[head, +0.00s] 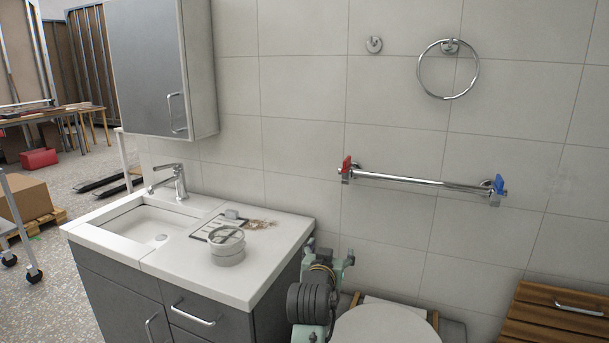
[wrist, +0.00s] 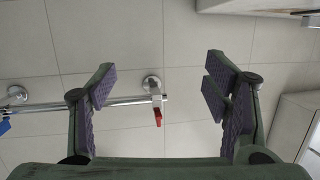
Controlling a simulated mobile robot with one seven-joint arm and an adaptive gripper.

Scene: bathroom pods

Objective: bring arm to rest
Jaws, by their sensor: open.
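My gripper (wrist: 160,82) is open and empty in the wrist view, its two green fingers with purple pads spread wide. Beyond it is the tiled wall, with part of the metal wall bar showing between and behind the fingers. In the head view, dark ribbed and green parts of my arm stand low between the washbasin cabinet (head: 240,285) and the round pale lid (head: 385,328). The hand is partly hidden there, and I see nothing held.
A metal bar (head: 420,181) with red (head: 347,167) and blue (head: 497,186) end pieces is on the wall. A towel ring (head: 448,70) hangs above. A round container (head: 227,250) sits on the counter (head: 270,268). A grey wall cabinet (head: 150,70) juts out left. A slatted wooden unit (head: 545,325) stands right.

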